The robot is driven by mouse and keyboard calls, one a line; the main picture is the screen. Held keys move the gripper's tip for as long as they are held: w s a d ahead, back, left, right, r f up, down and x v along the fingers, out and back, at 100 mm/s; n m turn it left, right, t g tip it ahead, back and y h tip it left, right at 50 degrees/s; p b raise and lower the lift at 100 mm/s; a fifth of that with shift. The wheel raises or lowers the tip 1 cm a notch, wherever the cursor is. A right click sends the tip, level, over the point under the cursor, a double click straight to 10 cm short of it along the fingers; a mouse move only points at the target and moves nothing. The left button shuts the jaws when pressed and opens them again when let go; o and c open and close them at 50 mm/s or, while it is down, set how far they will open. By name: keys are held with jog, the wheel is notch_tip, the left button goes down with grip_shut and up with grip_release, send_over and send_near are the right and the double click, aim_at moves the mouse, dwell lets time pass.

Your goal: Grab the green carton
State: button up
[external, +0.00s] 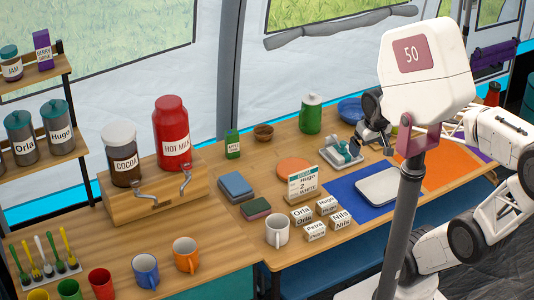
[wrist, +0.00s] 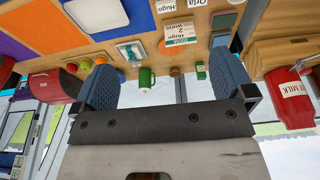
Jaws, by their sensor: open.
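The small green carton (external: 233,145) stands upright on the wooden table, near the tent wall, between the red HOT MILK container and a small brown bowl. In the wrist view the green carton (wrist: 201,71) appears small and upside down, between my two fingers and nearer the right one. My gripper (external: 374,137) is at the right of the external view, well away from the carton and partly hidden by my white arm. In the wrist view my gripper (wrist: 163,66) has its blue-grey fingers wide apart, with nothing held between them.
A larger green canister (external: 310,113) and the brown bowl (external: 263,132) stand right of the carton. The HOT MILK container (external: 171,132) stands left on a wooden stand.

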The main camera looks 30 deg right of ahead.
jog(key=c, duration=0.6)
jog(key=shift+o, duration=0.2)
jog(key=w+a+f+m+g+y, duration=0.1)
jog(key=w+a+f+m+y, duration=0.15)
jog(key=w, duration=0.85)
jog(key=w+a+f+m+g+y, duration=0.15)
jog(key=w+m, duration=0.25)
jog(key=w, duration=0.7)
jog(key=w+a+f+m+g+y, duration=0.1)
jog(key=w+a+m+y, duration=0.2)
jog(key=w, duration=0.9)
jog(key=w+f+m+t+y, duration=0.3)
jog(key=w+f+m+y, duration=0.3)
jog(key=w+f, duration=1.7)
jog(key=w+m, duration=0.4)
jog(key=shift+w+a+f+y, duration=0.15)
jog(key=shift+f+y, duration=0.15)
jog(key=shift+f, duration=0.1)
